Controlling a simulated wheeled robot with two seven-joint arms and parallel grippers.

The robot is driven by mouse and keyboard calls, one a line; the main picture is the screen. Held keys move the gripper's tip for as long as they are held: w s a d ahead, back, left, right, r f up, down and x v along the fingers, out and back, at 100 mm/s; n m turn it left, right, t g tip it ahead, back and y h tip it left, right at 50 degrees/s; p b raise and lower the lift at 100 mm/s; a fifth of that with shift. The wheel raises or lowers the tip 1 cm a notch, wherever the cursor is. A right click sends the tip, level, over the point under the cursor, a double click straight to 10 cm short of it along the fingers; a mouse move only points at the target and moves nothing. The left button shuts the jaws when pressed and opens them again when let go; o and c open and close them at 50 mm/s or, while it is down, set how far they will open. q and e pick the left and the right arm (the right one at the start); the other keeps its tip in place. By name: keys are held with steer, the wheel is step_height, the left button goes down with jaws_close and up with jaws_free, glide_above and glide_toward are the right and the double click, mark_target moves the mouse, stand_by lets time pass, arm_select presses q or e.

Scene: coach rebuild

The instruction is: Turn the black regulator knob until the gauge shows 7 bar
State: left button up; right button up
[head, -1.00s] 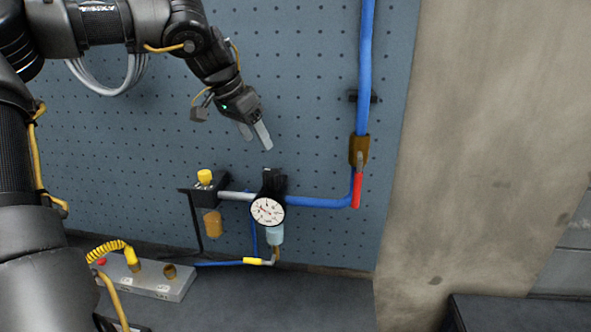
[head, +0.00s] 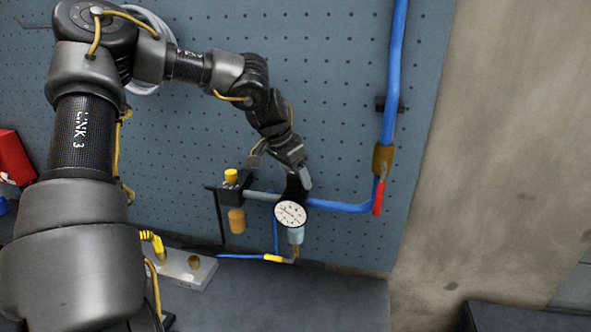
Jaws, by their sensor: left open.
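The pressure gauge (head: 291,214) has a round white dial and sits on the regulator in the pipe run on the pegboard. Its needle is too small to read. The black regulator knob (head: 293,186) is above the dial, partly hidden by my gripper. My left gripper (head: 303,181) comes down from above with its fingers at the knob. It is open; I cannot tell whether the fingers touch the knob. My right gripper is not in view.
A blue pipe (head: 340,206) runs right to a brass valve with a red lever (head: 379,198). A yellow-capped fitting (head: 231,177) is left of the gauge. A grey manifold block (head: 185,268) lies on the bench below. The bench right of it is clear.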

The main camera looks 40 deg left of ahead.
arm_select(q)
steer(key=shift+w+d+f, duration=0.1)
steer(key=shift+d+f, duration=0.05)
steer(key=shift+f, duration=0.15)
